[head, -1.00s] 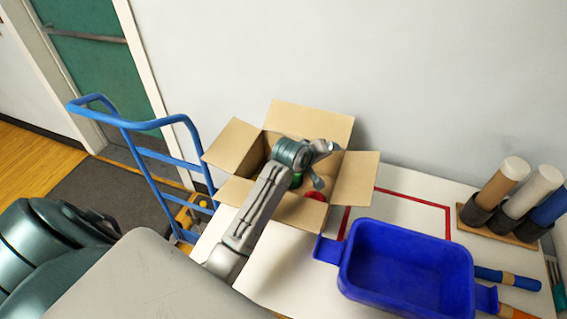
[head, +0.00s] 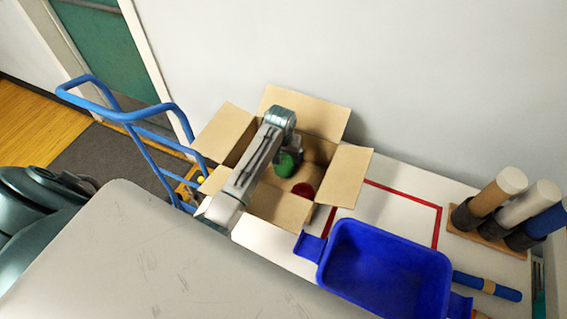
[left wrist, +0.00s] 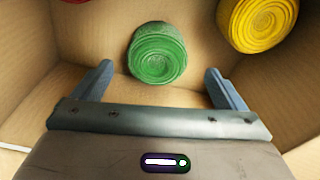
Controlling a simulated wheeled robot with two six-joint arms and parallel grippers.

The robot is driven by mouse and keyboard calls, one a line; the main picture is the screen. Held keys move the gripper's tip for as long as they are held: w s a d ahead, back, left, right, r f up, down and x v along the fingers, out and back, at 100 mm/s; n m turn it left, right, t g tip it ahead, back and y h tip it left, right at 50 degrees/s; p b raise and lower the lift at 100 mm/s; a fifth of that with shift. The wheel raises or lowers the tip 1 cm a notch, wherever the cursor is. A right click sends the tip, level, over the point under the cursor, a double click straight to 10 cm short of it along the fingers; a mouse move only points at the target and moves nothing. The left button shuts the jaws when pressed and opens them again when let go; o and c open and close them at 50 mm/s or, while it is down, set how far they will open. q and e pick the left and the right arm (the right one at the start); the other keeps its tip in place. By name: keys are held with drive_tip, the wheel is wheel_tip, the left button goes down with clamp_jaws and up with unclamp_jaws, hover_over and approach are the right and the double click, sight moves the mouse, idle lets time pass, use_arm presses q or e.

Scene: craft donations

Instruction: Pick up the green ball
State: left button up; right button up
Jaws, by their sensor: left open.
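The green ball (head: 286,164) lies inside the open cardboard box (head: 282,210). It looks like a wound roll of yarn, and it shows in the left wrist view (left wrist: 157,53) just beyond and between the two fingers. My left gripper (left wrist: 160,80) is open and empty, and it points down into the box. The fingers do not appear to touch the ball. In the head view my left arm reaches over the box's front left side, and the fingers are hidden there. My right gripper is not in view.
A red ball (head: 303,190) and a yellow ball (left wrist: 257,22) share the box. A blue tray (head: 385,270) stands right of the box, near a red taped outline (head: 437,225). Rolls in a holder (head: 497,197) stand farther right. A blue hand truck (head: 130,115) is at left.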

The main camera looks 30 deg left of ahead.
sight(284, 161)
use_arm(q)
drive_tip(key=shift+w+d+f, duration=0.1)
drive_tip(key=shift+f, duration=0.4)
drive_tip(key=shift+f+p, duration=0.35)
drive_tip(key=shift+p, duration=0.1)
drive_tip(key=f, duration=0.2)
drive_tip(key=f+p, duration=0.1)
drive_tip(key=shift+w+f, duration=0.15)
drive_tip(key=shift+w, duration=0.15)
drive_tip(key=shift+f, duration=0.4)
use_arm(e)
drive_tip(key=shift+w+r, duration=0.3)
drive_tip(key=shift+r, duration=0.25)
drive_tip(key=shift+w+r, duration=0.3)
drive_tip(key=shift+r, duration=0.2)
use_arm(q)
drive_tip(key=shift+c, duration=1.1)
drive_tip(key=c, duration=0.8)
